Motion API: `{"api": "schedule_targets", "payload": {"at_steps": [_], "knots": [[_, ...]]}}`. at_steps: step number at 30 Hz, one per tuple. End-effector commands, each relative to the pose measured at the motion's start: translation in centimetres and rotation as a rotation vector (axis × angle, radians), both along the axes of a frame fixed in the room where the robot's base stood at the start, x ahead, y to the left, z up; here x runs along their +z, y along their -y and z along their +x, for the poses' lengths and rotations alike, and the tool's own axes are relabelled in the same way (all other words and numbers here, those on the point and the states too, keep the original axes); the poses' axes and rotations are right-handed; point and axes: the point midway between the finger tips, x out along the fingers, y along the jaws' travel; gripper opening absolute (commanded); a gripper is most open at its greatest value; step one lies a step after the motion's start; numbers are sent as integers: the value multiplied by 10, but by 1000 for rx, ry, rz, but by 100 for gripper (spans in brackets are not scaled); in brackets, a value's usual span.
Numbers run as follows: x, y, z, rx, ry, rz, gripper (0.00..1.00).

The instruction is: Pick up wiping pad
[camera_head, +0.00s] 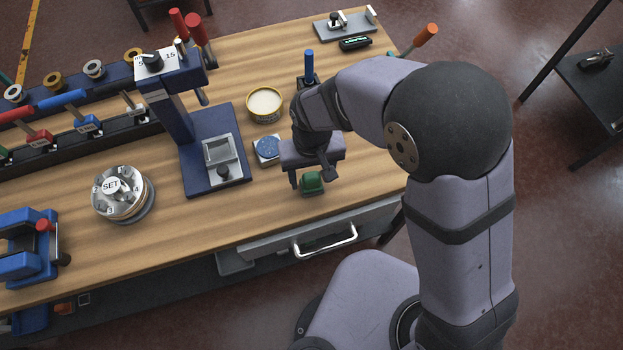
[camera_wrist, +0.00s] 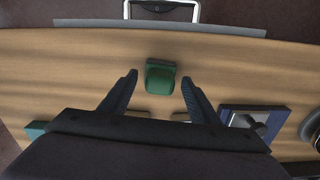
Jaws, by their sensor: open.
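A small green block-shaped pad (camera_head: 312,183), which I take as the wiping pad, lies on the wooden bench near its front edge. In the wrist view the green pad (camera_wrist: 160,77) sits at the centre, between and just beyond my fingertips. My gripper (camera_head: 311,176) points down over it, and its jaws are open and empty. In the wrist view both fingers of my gripper (camera_wrist: 159,84) show bench surface between them and the pad's sides. The head view does not show clearly how high the fingertips are above the bench.
A blue press (camera_head: 184,130) stands left of my gripper. A round blue pad on a pale square (camera_head: 267,149) and a yellow-rimmed tin (camera_head: 264,104) are close behind. A drawer handle (camera_head: 325,243) juts below the bench edge.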

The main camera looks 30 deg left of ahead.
Motion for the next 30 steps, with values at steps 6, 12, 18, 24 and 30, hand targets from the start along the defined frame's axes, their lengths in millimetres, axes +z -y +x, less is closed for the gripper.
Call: {"api": "schedule_targets", "payload": {"at_steps": [6,12,18,24,30], "knots": [[0,0,0,0,0,0,49],[0,0,0,0,0,0,12],[0,0,0,0,0,0,11],[7,-1,1,0,2,3,11],[33,-2,1,0,4,6,11]]}}
